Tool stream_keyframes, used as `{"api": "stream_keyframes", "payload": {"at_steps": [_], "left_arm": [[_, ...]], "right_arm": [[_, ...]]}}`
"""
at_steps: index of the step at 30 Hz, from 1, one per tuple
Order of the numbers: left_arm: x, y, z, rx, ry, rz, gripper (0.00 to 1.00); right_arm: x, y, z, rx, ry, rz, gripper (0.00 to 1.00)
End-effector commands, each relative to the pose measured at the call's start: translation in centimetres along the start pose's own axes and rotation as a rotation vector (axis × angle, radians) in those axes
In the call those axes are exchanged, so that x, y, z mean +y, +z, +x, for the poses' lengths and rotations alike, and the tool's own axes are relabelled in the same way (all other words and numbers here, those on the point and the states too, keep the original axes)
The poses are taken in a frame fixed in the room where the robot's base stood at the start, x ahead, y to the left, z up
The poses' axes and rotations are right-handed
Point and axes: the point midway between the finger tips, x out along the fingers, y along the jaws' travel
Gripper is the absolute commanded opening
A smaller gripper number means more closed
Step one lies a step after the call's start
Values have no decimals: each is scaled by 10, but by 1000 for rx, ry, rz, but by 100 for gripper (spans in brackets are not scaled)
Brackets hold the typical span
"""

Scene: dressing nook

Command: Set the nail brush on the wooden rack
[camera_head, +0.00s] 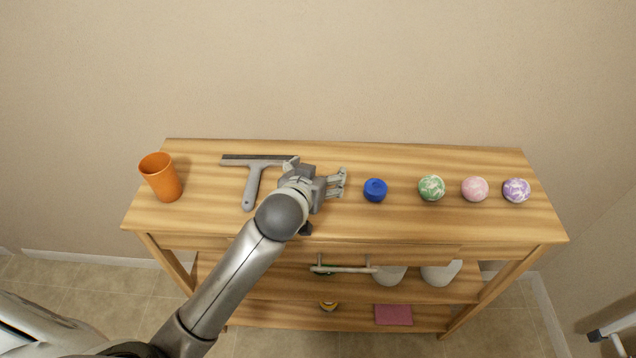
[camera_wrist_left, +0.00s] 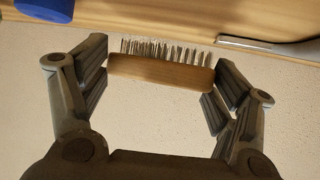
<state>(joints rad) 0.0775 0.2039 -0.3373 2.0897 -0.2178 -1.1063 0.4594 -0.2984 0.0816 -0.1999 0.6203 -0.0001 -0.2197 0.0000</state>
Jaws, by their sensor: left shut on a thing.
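The nail brush (camera_wrist_left: 160,71) has a wooden back and pale bristles. In the left wrist view it sits between the two fingers of my left gripper (camera_wrist_left: 160,78), which is shut on it. Its bristles face the wooden top in that view. In the head view my left gripper (camera_head: 338,183) is over the middle of the wooden rack (camera_head: 400,224), and the brush is not clearly visible there. The rack is a light wooden unit with a top and lower shelves. I cannot tell whether the brush touches the top.
On the top, an orange cup (camera_head: 162,178) and a grey squeegee (camera_head: 252,185) are left of my gripper. A blue round item (camera_head: 375,190) is just right of it, then green (camera_head: 431,188), pink (camera_head: 474,189) and purple (camera_head: 516,190) balls. A wall stands behind.

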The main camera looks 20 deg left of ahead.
Motion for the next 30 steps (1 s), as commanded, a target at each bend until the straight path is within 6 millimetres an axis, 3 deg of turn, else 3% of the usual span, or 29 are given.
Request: {"api": "stream_keyframes", "payload": {"at_steps": [5,11,22,23,24,27,30], "left_arm": [[0,7,14,-3,-1,1,59],[0,30,25,-1,-1,1,59],[1,34,27,-1,0,0,59],[1,34,27,-1,0,-1,84],[1,34,26,0,0,0,89],[1,33,26,0,0,0,100],[1,33,26,0,0,0,100]], "right_arm": [[0,0,0,0,0,0,79],[0,1,1,-1,0,0,79],[-1,2,2,-2,-1,0,79],[-1,2,2,-2,-1,0,79],[-1,2,2,-2,-1,0,79],[-1,2,2,-2,-1,0,79],[-2,2,2,-2,-2,1,79]]}}
